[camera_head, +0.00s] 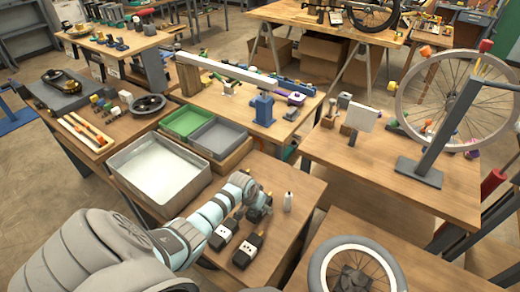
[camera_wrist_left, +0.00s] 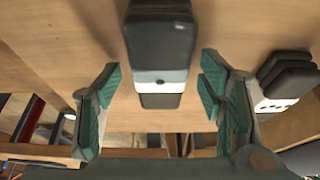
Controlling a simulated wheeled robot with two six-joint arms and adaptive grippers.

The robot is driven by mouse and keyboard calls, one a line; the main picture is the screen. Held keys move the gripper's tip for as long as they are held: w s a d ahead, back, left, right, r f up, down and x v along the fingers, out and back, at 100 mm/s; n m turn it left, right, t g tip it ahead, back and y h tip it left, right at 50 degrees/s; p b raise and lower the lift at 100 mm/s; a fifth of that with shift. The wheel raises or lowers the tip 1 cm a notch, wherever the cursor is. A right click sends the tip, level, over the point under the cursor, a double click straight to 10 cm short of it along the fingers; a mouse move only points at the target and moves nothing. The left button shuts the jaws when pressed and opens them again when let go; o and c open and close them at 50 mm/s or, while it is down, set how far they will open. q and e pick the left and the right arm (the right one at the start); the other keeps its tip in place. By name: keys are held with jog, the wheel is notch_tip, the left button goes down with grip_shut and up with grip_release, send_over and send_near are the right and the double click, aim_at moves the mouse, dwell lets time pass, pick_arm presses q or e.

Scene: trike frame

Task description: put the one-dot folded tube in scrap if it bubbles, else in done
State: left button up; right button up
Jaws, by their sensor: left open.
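In the left wrist view, the one-dot folded tube (camera_wrist_left: 160,45) is black with a white band carrying one dot. It lies on the wooden bench. My left gripper (camera_wrist_left: 160,88) is open, with its teal fingers apart on either side of the tube's banded end; I see no contact. A second black folded tube (camera_wrist_left: 287,76) with several dots lies to the right. In the head view my left gripper (camera_head: 254,208) is beside two dark folded tubes, a left one (camera_head: 221,237) and a right one (camera_head: 248,251); their dots are too small to read. My right gripper is not in view.
A metal tub of pale water (camera_head: 160,205) stands left of the tubes. Behind it are a green tray (camera_head: 183,122) and a grey tray (camera_head: 236,138). A wheel (camera_head: 357,272) lies at the front right.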

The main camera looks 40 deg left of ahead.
pick_arm(q)
jog(key=c, duration=1.4)
jog(key=shift+c, duration=0.2)
jog(key=shift+r, duration=0.2)
